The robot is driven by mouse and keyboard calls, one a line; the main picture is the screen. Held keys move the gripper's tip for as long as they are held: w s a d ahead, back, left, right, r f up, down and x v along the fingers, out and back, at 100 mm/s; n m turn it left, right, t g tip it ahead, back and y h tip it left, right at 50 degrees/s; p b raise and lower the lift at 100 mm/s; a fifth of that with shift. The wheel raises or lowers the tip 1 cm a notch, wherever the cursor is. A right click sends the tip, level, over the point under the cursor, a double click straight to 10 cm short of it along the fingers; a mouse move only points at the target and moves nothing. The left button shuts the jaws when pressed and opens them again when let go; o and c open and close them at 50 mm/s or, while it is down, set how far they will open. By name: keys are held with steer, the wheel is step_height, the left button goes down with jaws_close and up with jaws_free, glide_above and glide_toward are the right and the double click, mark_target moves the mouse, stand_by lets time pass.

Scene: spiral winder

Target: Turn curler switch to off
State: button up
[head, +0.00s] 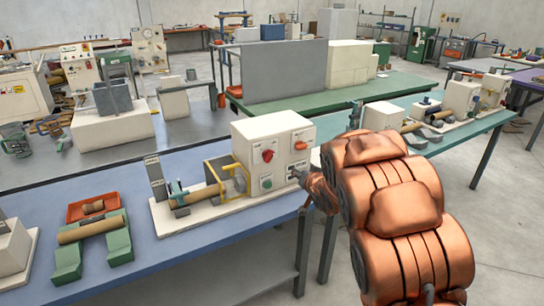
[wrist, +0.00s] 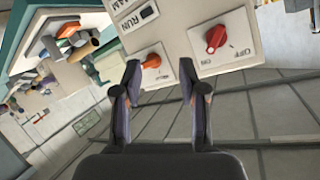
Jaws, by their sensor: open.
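A white control box (head: 285,135) stands on the blue bench. Its front has a red knob (head: 268,155) and an orange switch (head: 301,145). In the wrist view the red knob (wrist: 216,38) has OFF and ON marks beside it, and the orange switch (wrist: 152,61) sits apart from it with a blurred label. I cannot read which one is named curler, nor their exact settings. My gripper (head: 298,174) is by the panel's right side in the head view. In the wrist view my gripper (wrist: 160,76) is open and empty, with the orange switch seen between and beyond its fingertips.
A green button (head: 266,183) is low on the panel. A yellow guard frame (head: 228,178) and a spool assembly stand left of the box. Green blocks (head: 118,235) bear a brown roll, near an orange tray (head: 80,211). A second bench (head: 440,143) stands behind to the right.

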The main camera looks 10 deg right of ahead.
mark_target(271, 158)
steer(key=shift+w+a+t+y+p, duration=0.8)
steer(key=shift+w+a, duration=0.5)
steer(key=shift+w, duration=0.65)
steer(key=shift+w+a+t+y+p, duration=0.5)
steer(key=shift+w+a+y, duration=0.65)
steer(key=shift+w, duration=0.75)
steer(key=shift+w+a+t+y+p, duration=0.5)
steer(key=shift+w+a+y+p, duration=0.3)
steer(key=shift+w+a, duration=0.9)
steer(key=shift+w+d+f, duration=0.1)
steer(key=shift+w, duration=0.5)
jaws_close()
